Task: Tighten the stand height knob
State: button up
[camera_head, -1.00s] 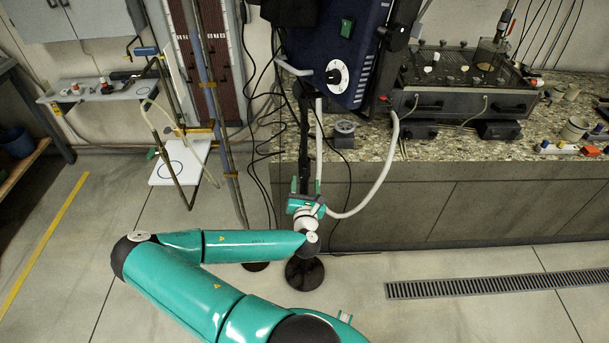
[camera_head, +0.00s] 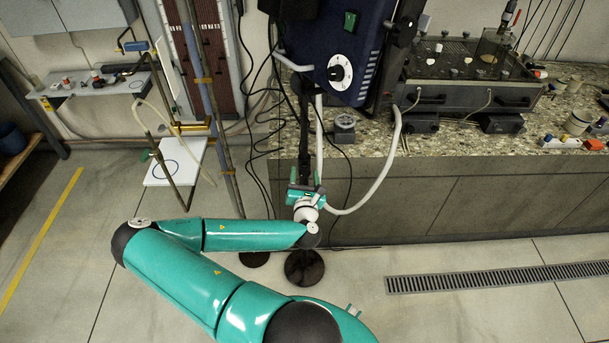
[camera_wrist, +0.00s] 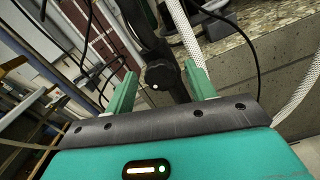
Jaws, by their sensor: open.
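The stand height knob (camera_wrist: 158,76) is a dark round knob with a small white dot, on the black stand post in the wrist view. My gripper (camera_wrist: 160,88) is open, with its two green fingers on either side of the knob in the picture. The knob shows between the fingertips; I cannot tell how far ahead of them it is, and no contact shows. In the head view my gripper (camera_head: 304,188) is at the black post (camera_head: 304,135), below the blue box with a white dial (camera_head: 345,60). The knob is hidden there behind my gripper.
A white hose (camera_head: 385,165) hangs in a loop right of the post, and black cables hang close by. The stone-topped bench (camera_head: 440,145) stands to the right. A white board (camera_head: 175,163) and metal rods stand left. Open floor (camera_head: 100,215) lies left.

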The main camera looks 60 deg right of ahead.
jog(key=c, duration=1)
jog(key=shift+o, duration=0.2)
jog(key=shift+m, duration=0.3)
jog(key=m, duration=0.9)
jog(key=shift+m, duration=0.4)
jog(key=m, duration=1.3)
jog(key=shift+m, duration=0.3)
